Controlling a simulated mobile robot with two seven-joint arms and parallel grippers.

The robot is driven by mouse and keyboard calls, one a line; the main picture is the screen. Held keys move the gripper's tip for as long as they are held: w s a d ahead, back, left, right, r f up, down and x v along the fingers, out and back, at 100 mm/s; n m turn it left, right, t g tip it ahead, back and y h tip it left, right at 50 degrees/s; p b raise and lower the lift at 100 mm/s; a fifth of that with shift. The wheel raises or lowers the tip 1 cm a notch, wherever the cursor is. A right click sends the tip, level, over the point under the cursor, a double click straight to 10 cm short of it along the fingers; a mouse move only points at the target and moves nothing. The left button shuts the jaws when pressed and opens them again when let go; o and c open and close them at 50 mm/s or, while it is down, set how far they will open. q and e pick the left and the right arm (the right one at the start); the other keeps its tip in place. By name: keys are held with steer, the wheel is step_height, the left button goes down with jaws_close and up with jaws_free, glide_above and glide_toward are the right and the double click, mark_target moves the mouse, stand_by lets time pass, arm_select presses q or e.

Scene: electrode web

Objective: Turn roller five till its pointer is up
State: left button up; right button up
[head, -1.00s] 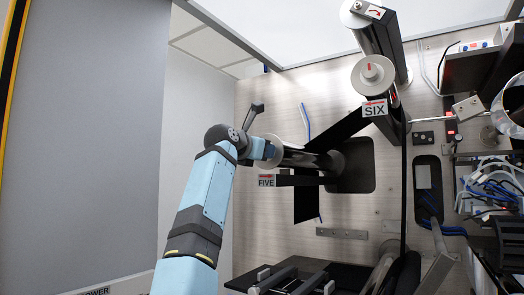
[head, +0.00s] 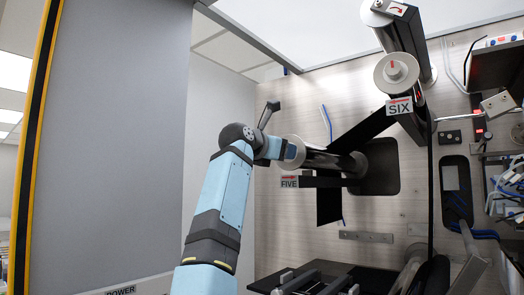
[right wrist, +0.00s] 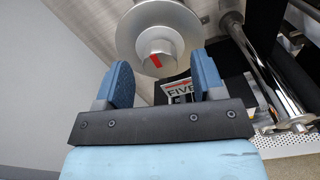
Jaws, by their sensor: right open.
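Roller five (head: 325,158) is a dark cylinder on the metal wall with a pale round end flange. Its label FIVE (head: 289,182), with a red arrow, hangs below it. In the right wrist view I see its silver flange (right wrist: 125,40) and a round knob (right wrist: 148,46) with a short red pointer mark (right wrist: 155,61), slanting on the knob's face. My right gripper (right wrist: 163,75) is open, its two blue fingers to either side below the knob; whether they touch it I cannot tell. In the head view my arm hides most of the knob. My left gripper is not in view.
Roller six (head: 396,68), labelled SIX (head: 399,107), stands up and right. Black web (head: 360,135) runs between the rollers. A grey panel (head: 110,140) with a yellow-black edge fills the left. Cables and boxes crowd the right.

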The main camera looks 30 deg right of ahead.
steer(key=b+v, duration=0.3)
steer(key=v, duration=0.8)
steer(key=shift+a, duration=0.15)
steer(key=shift+f, duration=0.1)
